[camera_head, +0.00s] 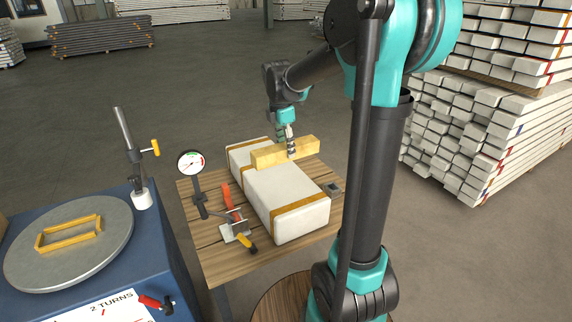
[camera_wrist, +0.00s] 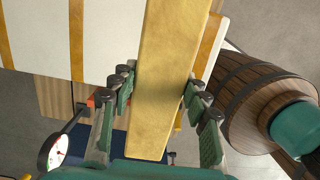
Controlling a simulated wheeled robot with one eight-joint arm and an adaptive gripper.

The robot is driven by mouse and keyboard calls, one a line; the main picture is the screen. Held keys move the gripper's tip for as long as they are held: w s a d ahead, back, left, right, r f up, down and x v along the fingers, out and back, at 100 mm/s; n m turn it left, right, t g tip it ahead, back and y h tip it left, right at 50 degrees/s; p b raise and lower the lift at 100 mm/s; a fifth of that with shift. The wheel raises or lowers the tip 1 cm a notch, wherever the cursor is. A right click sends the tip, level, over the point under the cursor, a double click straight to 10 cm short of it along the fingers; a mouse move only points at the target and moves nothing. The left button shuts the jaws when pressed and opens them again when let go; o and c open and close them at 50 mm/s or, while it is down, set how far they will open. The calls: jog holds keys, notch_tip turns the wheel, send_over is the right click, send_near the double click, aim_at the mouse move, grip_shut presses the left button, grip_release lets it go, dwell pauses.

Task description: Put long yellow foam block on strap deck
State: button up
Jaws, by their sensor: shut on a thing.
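The long yellow foam block (camera_head: 270,156) is between the fingers of my gripper (camera_head: 291,146), which is shut on it. In the wrist view the block (camera_wrist: 165,70) runs lengthwise between the two fingers of the gripper (camera_wrist: 160,105). The block lies across the far part of a white, box-like body with orange straps (camera_head: 280,190), which looks like the strap deck. I cannot tell whether the block touches it or hangs just above. The white body also shows in the wrist view (camera_wrist: 110,45). The block hides part of its far end.
The white body stands on a plank table (camera_head: 215,260). A dial gauge (camera_head: 191,163) and a red-handled clamp (camera_head: 235,232) stand at its left. A blue bench with a round plate (camera_head: 25,270), holding a yellow frame (camera_head: 70,232), is further left. Stacked white beams (camera_head: 480,130) fill the right.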

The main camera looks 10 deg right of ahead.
notch_tip(320, 180, up, 7)
jog(key=shift+f, duration=0.1)
jog(key=shift+w+r+m, duration=0.25)
jog(key=shift+w+m, duration=0.3)
jog(key=shift+m, duration=0.15)
jog(key=w+d+f+m+g, duration=0.1)
jog(key=w+d+m+g, duration=0.1)
jog(key=w+m, duration=0.85)
jog(key=n+t+y, duration=0.2)
jog(key=n+t, duration=0.1)
jog(key=n, duration=2.7)
send_over(301, 164)
jog(key=f, duration=2.1)
jog(key=s+f, duration=0.1)
jog(key=f, duration=0.9)
jog(key=shift+f, duration=0.4)
jog(key=shift+f, duration=0.1)
